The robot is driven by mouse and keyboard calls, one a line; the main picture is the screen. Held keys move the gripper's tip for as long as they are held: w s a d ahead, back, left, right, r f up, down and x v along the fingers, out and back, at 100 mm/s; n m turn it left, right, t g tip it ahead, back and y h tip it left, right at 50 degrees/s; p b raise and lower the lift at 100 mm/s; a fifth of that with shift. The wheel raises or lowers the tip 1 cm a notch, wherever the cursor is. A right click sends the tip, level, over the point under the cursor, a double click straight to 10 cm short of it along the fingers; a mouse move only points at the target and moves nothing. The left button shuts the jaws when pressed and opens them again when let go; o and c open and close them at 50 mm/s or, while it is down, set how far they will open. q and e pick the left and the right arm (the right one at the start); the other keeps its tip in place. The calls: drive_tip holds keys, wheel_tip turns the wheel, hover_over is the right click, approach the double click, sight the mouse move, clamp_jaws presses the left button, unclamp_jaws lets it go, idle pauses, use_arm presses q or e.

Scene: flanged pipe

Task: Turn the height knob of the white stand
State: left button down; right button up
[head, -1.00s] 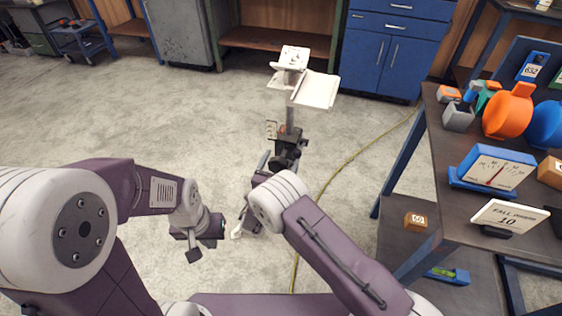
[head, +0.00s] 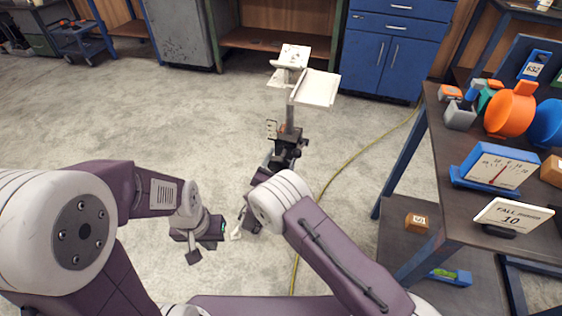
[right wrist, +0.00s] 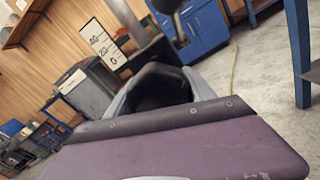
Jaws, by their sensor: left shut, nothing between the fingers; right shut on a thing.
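The white stand (head: 316,88) is upright on the floor in the middle of the head view, with a white tray and a smaller plate on its post (head: 290,116). A dark clamp sits low on the post, beside a small scale plate (head: 271,129). The scale plate shows large in the right wrist view (right wrist: 103,45). My right gripper (head: 281,162) is at the clamp, shut on the dark knob (right wrist: 160,87); its fingertips are mostly hidden. My left gripper (head: 212,232) is empty, shut and apart from the stand, at lower left.
A dark workbench (head: 445,190) with gauges and orange and blue parts stands at right. A yellow cable (head: 352,157) lies on the floor. Blue cabinets (head: 395,50) stand at the back. The floor left of the stand is clear.

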drive_tip(key=m+b, duration=0.2)
drive_tip(key=m, duration=0.3)
drive_tip(key=shift+f+m, duration=0.15)
drive_tip(key=shift+m, duration=0.15)
drive_tip(key=m+b, duration=0.3)
drive_tip(key=m, duration=0.1)
drive_tip(key=shift+a+m, duration=0.1)
drive_tip(key=shift+m, duration=0.2)
drive_tip(key=o, duration=1.4)
drive_tip(key=shift+r, duration=0.2)
drive_tip(key=shift+c, duration=0.2)
